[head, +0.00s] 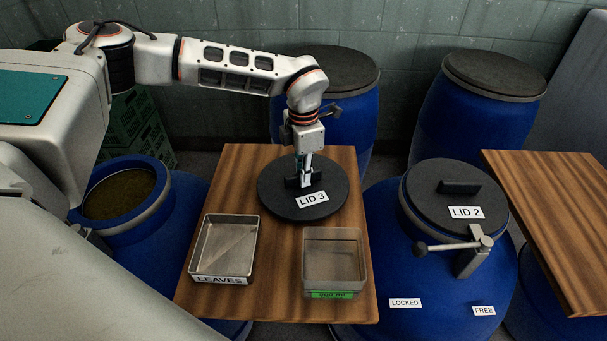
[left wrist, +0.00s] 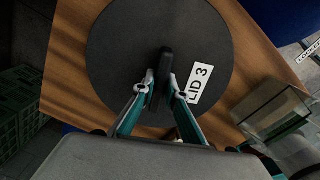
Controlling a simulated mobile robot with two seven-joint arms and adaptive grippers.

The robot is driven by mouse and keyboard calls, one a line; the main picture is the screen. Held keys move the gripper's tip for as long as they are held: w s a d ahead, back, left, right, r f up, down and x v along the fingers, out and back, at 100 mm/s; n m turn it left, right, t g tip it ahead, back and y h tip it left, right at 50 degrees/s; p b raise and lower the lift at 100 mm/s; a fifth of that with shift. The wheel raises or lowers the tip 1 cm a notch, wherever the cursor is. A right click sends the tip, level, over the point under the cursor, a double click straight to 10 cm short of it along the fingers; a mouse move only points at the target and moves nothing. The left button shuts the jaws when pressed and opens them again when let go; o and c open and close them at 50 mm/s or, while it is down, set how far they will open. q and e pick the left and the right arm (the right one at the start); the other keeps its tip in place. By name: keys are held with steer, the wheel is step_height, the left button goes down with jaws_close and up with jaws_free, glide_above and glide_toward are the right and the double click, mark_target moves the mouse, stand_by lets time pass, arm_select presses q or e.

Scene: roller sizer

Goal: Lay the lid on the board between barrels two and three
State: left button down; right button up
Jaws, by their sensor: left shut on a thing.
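The dark round lid labelled LID 3 (head: 276,203) is at the back middle of the wooden board (head: 277,258). It lies flat on the board or just over it; I cannot tell if it touches. My left gripper (head: 305,181) is shut on the lid's upright handle, and the left wrist view shows the two fingers on either side of the handle (left wrist: 165,70). The open blue barrel (head: 118,194) on the left shows brownish contents. The blue barrel on the right (head: 440,275) wears the lid labelled LID 2 (head: 429,195). My right gripper is not in view.
A metal tray labelled LEAVES (head: 222,246) and a clear tray with a green label (head: 335,258) stand on the board's front half. Two lidded blue barrels (head: 352,120) (head: 475,115) stand behind. Another wooden board (head: 562,215) is at the right. Green crates (head: 135,122) stand at the back left.

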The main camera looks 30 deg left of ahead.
arm_select(q)
steer(key=shift+f, duration=0.15)
steer(key=c, duration=2.4)
jaws_free()
steer(key=shift+f, duration=0.2)
steer(key=shift+c, duration=0.2)
steer(key=o, duration=0.4)
steer(key=shift+r, duration=0.15)
step_height(320, 180, up, 12)
steer(key=shift+s, duration=0.1)
